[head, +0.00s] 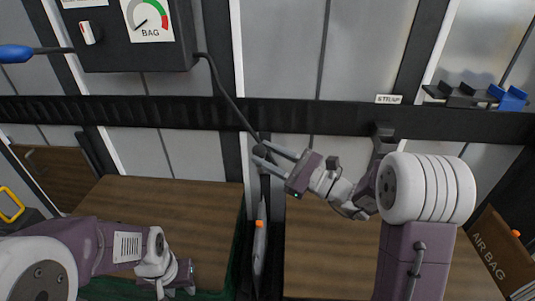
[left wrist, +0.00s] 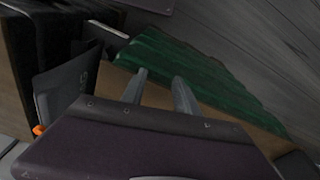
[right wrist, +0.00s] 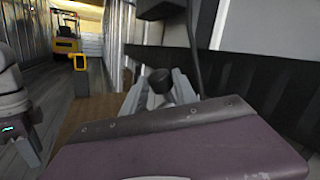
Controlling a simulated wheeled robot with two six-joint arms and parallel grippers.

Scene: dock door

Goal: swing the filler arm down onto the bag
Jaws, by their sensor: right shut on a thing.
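The black filler arm (head: 227,98) runs from the gauge box down to a dark end piece. My right gripper (head: 268,154) is shut on that end, in front of the black rail. In the right wrist view a round black knob (right wrist: 160,80) sits between its fingers. The grey bag (head: 259,255) stands upright in the narrow gap between two wooden crates, below the right gripper, its orange valve (head: 259,224) on top. My left gripper (left wrist: 160,82) is empty with its fingers apart, low at the left; its fingertips are hidden in the head view.
The gauge box (head: 130,35) hangs at upper left, with a blue-handled lever (head: 18,54) beside it. Wooden crates (head: 165,205) flank the gap. Green sheeting (left wrist: 185,65) lies by the left gripper. A forklift (right wrist: 67,40) is far behind.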

